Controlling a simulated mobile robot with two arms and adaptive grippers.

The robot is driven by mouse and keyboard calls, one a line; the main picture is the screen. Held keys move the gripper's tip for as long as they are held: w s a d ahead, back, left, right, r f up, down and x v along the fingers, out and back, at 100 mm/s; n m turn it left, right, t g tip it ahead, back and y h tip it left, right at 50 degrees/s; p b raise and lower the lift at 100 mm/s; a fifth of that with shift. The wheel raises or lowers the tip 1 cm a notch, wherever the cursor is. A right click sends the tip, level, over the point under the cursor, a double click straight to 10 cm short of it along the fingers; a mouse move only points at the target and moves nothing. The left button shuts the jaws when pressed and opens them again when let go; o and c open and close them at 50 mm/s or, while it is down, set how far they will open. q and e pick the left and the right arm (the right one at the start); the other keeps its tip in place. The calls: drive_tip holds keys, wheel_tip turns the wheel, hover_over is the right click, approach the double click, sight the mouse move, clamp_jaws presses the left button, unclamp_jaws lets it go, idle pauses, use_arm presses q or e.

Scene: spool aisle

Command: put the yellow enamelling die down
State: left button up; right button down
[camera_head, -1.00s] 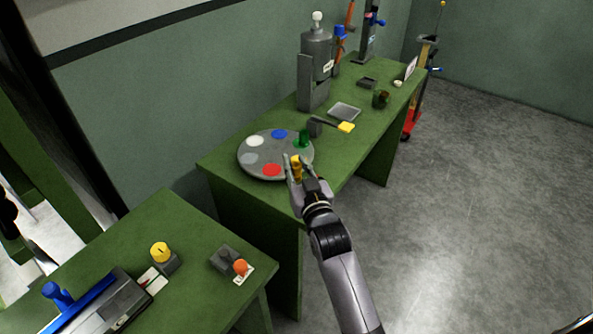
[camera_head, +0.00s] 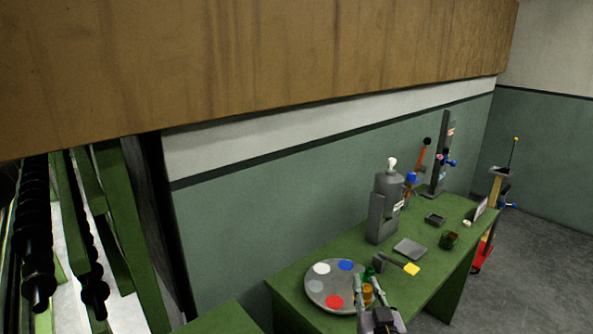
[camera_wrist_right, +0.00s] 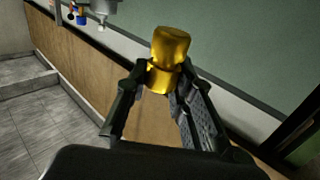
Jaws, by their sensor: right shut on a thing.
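The yellow enamelling die (camera_head: 367,293) is a small golden cylinder between the fingers of my right gripper (camera_head: 371,303). The right wrist view shows it (camera_wrist_right: 168,52) upright between the two fingertips (camera_wrist_right: 157,80). A round grey tray (camera_head: 340,283) with white, blue, red and grey spots lies on the far green bench. The gripper and die are at the tray's right front edge; I cannot tell how high above it. My left gripper is not in view.
A brown panel (camera_head: 250,60) crosses the top. Black rollers (camera_head: 35,240) stand at left.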

drive_tip(key=s+f+b, duration=0.2)
drive_tip(key=s, duration=2.2)
drive_tip(key=shift+d+b, duration=0.2)
drive_tip(key=shift+b, duration=0.15)
drive_tip(key=shift+w, duration=0.1)
